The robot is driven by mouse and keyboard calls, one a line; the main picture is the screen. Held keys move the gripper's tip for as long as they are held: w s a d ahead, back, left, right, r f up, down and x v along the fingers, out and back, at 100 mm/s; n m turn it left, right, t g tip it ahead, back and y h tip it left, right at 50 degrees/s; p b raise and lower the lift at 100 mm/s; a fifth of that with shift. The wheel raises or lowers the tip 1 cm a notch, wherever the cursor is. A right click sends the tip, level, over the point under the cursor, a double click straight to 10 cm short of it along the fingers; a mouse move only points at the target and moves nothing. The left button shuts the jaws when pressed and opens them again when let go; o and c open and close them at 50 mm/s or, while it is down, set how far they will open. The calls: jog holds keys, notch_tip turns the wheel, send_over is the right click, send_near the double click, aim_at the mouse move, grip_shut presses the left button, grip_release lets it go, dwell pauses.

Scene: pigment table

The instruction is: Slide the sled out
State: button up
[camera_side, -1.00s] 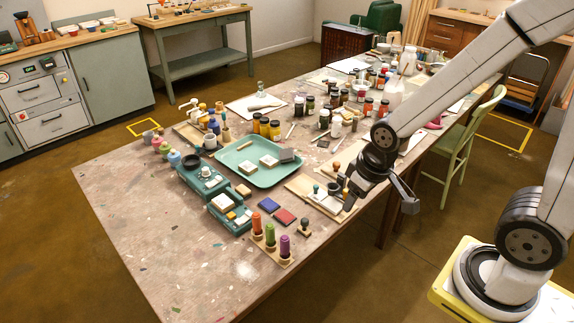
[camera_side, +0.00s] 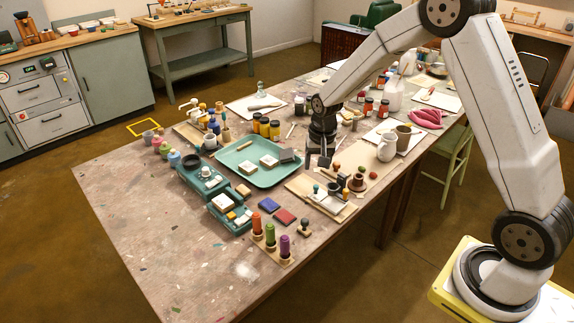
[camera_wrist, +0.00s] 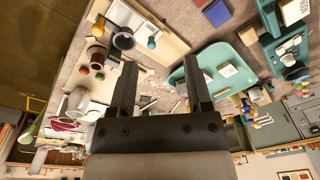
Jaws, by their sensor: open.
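My gripper (camera_side: 320,158) is over the table beyond the small wooden board, just right of the teal tray's far end. In the wrist view my gripper (camera_wrist: 160,68) points down with its two dark fingers apart and nothing between them. I cannot tell for sure which thing is the sled. Teal units also show at the wrist view's upper right (camera_wrist: 271,22).
The teal tray (camera_side: 235,160) holds pale blocks and a dark block. A wooden board (camera_side: 300,185) with small stamps lies near my gripper. Red and blue pads (camera_side: 284,216) and coloured handles (camera_side: 270,235) stand in front. Jars crowd the back. The table's left front is bare.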

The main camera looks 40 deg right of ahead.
aim_at(316, 186)
jog(key=w+d+f+m, duration=0.2)
jog(key=f, duration=0.1)
jog(key=w+d+f+m, duration=0.1)
jog(key=w+d+f, duration=0.1)
jog(key=d, duration=0.1)
jog(key=w+d+f+m+g, duration=0.1)
jog(key=w+d+f+m, duration=0.1)
jog(key=d+f, duration=0.1)
jog(key=shift+w+d+f+m, duration=0.25)
jog(key=shift+f+m, duration=0.05)
jog(key=shift+f, duration=0.05)
jog(key=shift+f, duration=0.1)
jog(key=shift+f, duration=3.75)
grip_shut()
